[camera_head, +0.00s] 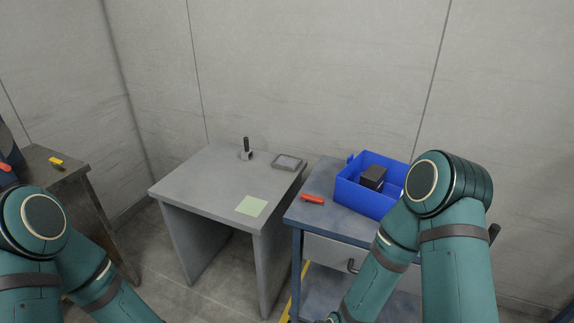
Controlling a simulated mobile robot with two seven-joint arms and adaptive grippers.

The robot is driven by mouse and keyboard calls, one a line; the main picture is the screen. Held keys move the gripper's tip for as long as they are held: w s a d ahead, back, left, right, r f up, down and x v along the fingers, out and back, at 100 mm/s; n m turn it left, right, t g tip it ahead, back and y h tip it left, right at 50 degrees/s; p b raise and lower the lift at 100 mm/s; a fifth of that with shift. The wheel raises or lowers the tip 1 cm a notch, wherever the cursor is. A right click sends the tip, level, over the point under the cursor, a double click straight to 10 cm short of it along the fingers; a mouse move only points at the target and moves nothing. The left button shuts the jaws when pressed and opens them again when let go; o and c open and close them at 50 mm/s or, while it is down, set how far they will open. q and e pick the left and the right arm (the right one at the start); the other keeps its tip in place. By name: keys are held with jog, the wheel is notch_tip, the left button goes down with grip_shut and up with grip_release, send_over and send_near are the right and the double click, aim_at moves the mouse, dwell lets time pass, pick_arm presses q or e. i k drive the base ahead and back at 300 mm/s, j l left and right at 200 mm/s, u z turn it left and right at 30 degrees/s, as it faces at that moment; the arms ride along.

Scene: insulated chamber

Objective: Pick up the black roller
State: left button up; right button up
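A small tool with an upright black handle (246,145) and a paler base stands near the back of the grey table; it may be the black roller, but it is too small to tell for sure. A dark block (374,176) sits inside the blue bin on the right-hand cart. My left arm comes in at the lower left and my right arm at the lower right, in front of the cart. Both arms run down out of the picture, and neither gripper's fingers show.
The grey table (195,188) also holds a grey tray (289,161) and a pale green sheet (251,206). The blue bin (362,201) and a red-handled tool (313,198) are on the cart (324,220). A dark cabinet (100,215) with a yellow item (56,161) stands left.

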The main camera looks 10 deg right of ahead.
aim_at(248, 152)
jog(key=i+j+u, duration=0.15)
jog(key=i+j, duration=0.85)
